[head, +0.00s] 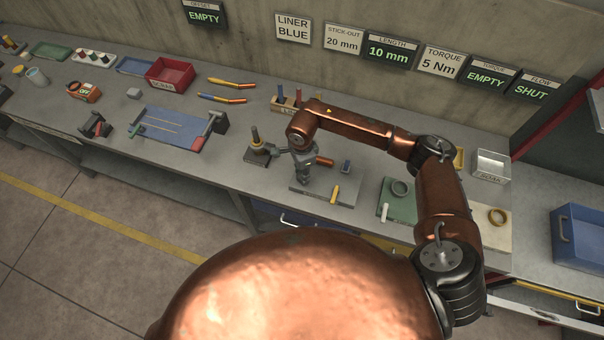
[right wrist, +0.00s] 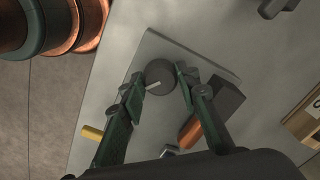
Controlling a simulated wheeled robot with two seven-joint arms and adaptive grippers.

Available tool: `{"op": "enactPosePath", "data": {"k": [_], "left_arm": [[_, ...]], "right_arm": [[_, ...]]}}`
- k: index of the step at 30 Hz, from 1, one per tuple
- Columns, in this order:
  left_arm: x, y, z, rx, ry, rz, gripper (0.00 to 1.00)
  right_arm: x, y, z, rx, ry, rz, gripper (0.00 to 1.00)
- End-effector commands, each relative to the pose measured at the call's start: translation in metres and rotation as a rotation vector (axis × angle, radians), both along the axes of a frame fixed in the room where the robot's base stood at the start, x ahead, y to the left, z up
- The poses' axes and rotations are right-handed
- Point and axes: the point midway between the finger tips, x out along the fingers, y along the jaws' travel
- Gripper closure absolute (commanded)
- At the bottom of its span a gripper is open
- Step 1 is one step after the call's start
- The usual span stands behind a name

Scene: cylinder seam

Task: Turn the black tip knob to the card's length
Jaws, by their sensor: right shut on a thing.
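The black tip knob (right wrist: 159,72) is a round dark dial with a pale pointer line, standing on a grey plate (right wrist: 196,58). My right gripper (right wrist: 162,80) is shut on the knob, one finger on each side of it. In the head view the right gripper (head: 303,180) points down over the same plate (head: 325,198) and hides the knob. The length card (head: 388,53) on the wall reads 10 mm, in green on black. My left gripper is in neither view.
An orange-handled thing (right wrist: 190,130) is beside the right finger in the wrist view. A green mat (head: 391,212) with a ring is to the right.

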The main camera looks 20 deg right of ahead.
Motion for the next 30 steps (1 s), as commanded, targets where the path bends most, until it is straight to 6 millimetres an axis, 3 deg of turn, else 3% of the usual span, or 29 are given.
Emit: {"op": "enactPosePath", "data": {"k": [12, 30], "left_arm": [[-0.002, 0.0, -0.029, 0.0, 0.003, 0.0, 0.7], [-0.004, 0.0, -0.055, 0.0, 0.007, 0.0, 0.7]], "right_arm": [[0.001, 0.0, -0.002, 0.0, -0.002, -0.366, 0.95], [0.001, 0.0, -0.001, 0.0, -0.002, -0.936, 0.95]]}}
